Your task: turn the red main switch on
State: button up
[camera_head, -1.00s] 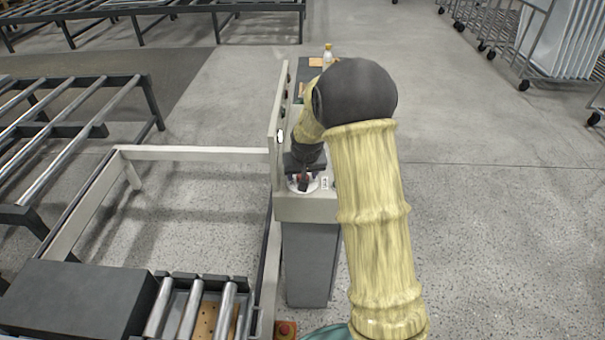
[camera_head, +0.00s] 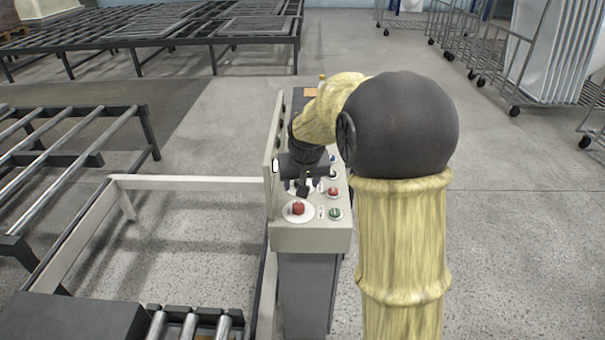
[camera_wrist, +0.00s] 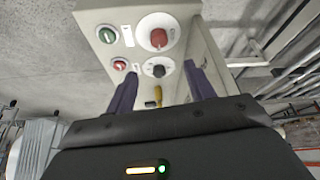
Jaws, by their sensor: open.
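The red main switch (camera_head: 298,208) is a red knob on a white round plate at the near end of the control console (camera_head: 312,238). In the wrist view the red knob (camera_wrist: 158,38) shows clear of the fingers, beyond their tips. I cannot tell its turned position for sure. My gripper (camera_head: 303,190) is over the console, just behind the red switch as seen from my body, pointing down. In the wrist view my gripper (camera_wrist: 160,84) has its two dark purple fingers spread apart, with nothing held between them.
A green button (camera_head: 335,213) and a smaller red button (camera_head: 333,192) sit right of the switch. A black knob (camera_wrist: 158,70) lies between switch and fingers in the wrist view. An upright panel (camera_head: 275,150) edges the console's left.

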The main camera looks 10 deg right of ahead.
jog(key=v, duration=0.4)
jog(key=shift+r, duration=0.1)
jog(key=s+f+g+p, duration=0.1)
jog(key=s+f+p, duration=0.1)
jog(key=s, duration=0.8)
jog(key=s+f+g+p, duration=0.1)
jog(key=s+f, duration=0.3)
jog(key=s, duration=0.6)
jog(key=shift+s+d+n+p, duration=0.25)
jog(key=shift+s+n+p, duration=0.05)
jog(key=shift+p, duration=0.5)
